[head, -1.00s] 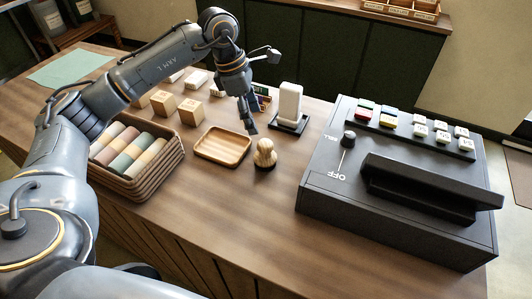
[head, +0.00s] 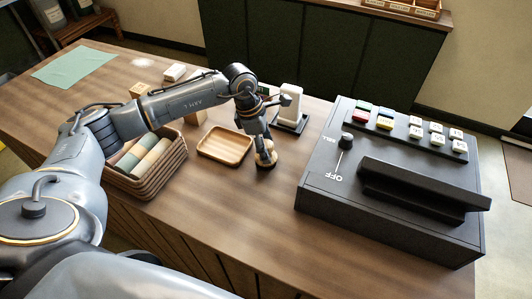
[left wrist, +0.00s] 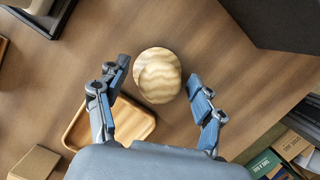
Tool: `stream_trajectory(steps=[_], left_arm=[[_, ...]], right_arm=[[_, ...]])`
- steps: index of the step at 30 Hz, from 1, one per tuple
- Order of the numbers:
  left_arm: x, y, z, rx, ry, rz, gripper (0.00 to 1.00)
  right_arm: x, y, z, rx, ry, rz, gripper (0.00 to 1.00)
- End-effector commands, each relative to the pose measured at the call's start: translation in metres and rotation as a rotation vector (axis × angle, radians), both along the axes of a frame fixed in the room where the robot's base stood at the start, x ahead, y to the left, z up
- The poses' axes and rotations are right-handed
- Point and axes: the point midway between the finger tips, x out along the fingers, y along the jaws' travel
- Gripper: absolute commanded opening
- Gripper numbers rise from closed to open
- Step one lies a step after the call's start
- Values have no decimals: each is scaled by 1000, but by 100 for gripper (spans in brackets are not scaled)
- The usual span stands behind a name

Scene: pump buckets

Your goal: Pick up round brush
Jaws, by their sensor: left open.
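The round brush (head: 268,160), a pale wooden knob on a dark base, stands upright on the counter right of the wooden tray. My left gripper (head: 263,146) is directly over it in the head view and hides part of its top. In the left wrist view the round knob (left wrist: 158,75) lies between the two spread fingertips of the left gripper (left wrist: 159,71), with gaps on both sides. The gripper is open and holds nothing. I cannot tell how far down the fingers reach beside the knob. My right gripper is not in view.
The wooden tray (head: 226,145) is just left of the brush. A wicker basket (head: 150,182) of rolled cloths stands further left. A white item on a dark stand (head: 290,106) is behind. A large black cash register (head: 333,196) stands right. The counter's front is clear.

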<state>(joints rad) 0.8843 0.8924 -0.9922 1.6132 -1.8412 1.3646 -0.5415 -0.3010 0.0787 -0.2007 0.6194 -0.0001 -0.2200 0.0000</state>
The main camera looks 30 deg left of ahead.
Motion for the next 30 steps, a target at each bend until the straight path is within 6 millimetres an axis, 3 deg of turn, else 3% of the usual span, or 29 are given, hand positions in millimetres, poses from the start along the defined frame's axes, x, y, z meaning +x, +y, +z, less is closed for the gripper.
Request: stream_trajectory(steps=[2,10,23,29,30], left_arm=[[0,0,0,0,0,0,66],[0,0,0,0,0,0,11],[1,0,4,-2,-3,1,9],[2,0,27,-1,-9,-1,9],[1,8,36,1,-7,5,9]], right_arm=[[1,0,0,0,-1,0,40],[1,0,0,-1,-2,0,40],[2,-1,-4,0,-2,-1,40],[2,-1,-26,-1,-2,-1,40],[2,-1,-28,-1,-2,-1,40]])
